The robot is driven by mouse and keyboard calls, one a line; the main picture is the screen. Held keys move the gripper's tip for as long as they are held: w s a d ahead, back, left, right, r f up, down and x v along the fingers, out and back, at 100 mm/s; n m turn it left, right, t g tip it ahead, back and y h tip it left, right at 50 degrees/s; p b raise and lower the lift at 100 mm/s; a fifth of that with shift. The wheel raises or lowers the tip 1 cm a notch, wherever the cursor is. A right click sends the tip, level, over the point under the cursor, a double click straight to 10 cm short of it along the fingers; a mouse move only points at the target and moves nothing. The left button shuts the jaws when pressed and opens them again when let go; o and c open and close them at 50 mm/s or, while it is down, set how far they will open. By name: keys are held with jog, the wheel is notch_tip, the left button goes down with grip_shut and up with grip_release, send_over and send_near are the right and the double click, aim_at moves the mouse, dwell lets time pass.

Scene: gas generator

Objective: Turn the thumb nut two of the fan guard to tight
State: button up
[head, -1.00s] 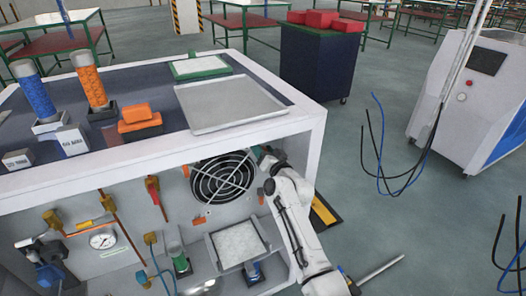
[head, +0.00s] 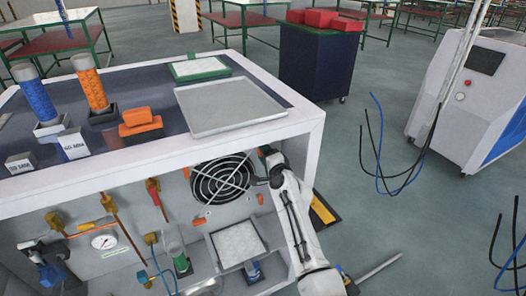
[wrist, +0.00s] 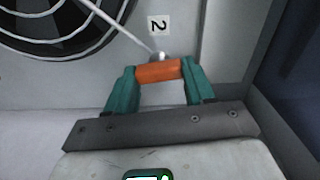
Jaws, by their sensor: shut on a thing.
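The fan guard (head: 222,181) is a round dark grille on the cabinet's inner back panel; part of it also shows at the upper left of the wrist view (wrist: 45,42). Thumb nut two (wrist: 159,72) is an orange bar lying crosswise on a metal stud, just below a label marked 2 (wrist: 158,25). My gripper (wrist: 158,74) has its teal fingers on both ends of this nut and is shut on it. In the head view my gripper is at the guard's upper right, mostly hidden by my own wrist.
Other orange pieces sit around the guard, at its lower left (head: 199,222) and lower right (head: 260,198). The cabinet's right side wall (head: 312,165) stands close to my arm, and its top overhangs. A framed white filter (head: 238,243) lies below.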

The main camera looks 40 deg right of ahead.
jog(key=shift+f+m, duration=0.1)
jog(key=shift+m, duration=0.5)
jog(key=o, duration=1)
jog(key=shift+o, duration=0.2)
jog(key=shift+s, duration=0.15)
jog(key=p+v, duration=0.2)
jog(key=v, duration=0.8)
jog(key=shift+s, duration=0.3)
jog(key=shift+a, duration=0.1)
